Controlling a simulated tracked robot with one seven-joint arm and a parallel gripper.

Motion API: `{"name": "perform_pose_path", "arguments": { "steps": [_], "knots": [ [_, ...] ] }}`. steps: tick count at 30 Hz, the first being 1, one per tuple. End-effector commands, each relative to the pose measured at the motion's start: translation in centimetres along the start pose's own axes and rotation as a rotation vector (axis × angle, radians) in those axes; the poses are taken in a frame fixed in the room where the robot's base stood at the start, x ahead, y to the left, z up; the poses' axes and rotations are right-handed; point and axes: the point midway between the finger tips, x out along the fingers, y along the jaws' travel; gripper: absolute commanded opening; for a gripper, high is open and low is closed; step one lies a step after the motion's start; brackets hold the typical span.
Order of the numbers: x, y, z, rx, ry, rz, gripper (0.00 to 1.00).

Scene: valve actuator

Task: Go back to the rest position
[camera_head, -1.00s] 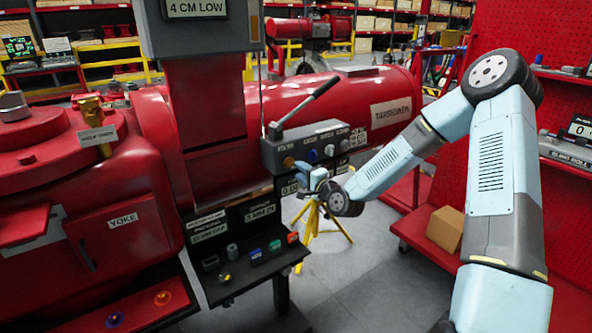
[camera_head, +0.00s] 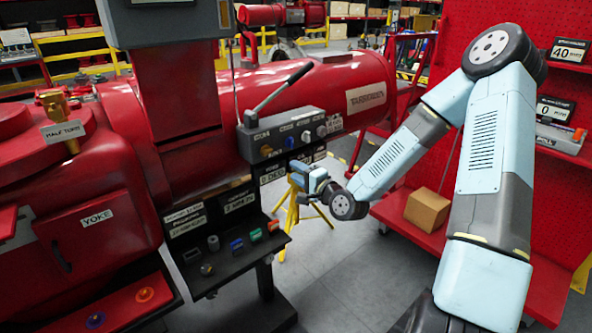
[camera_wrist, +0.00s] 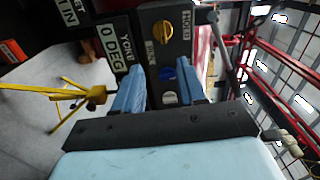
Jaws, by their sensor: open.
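My gripper (camera_head: 306,182) is at the end of my bent blue-grey arm, in front of the control panel (camera_head: 285,136) with its coloured knobs and lever (camera_head: 283,88). In the wrist view its two blue fingers (camera_wrist: 158,88) are apart. Nothing shows held between them. In the head view the gripper looks apart from the panel.
A large red valve actuator (camera_head: 90,190) fills the left. A black shelf (camera_head: 225,262) with several small coloured parts juts out below the panel. A yellow tripod (camera_head: 292,215) stands behind my gripper. A red rack with a cardboard box (camera_head: 427,209) is at the right. Grey floor (camera_head: 345,265) is open between.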

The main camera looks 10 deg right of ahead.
Motion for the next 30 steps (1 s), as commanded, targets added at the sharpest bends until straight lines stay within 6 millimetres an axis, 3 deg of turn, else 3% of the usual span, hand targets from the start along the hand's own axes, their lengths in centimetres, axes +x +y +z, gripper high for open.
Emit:
{"name": "perform_pose_path", "arguments": {
  "steps": [5, 17, 23, 30],
  "knots": [
    [0.0, 0.2, 0.2, -0.067, -0.019, 0.052, 0.4],
    [-2.0, 0.8, -0.5, -0.476, -0.114, 0.396, 0.4],
    [-4.1, -0.5, -1.8, -0.656, -0.138, 0.561, 0.4],
    [-7.4, -3.3, -3.3, -0.831, -0.154, 0.742, 0.4]
  ]
}}
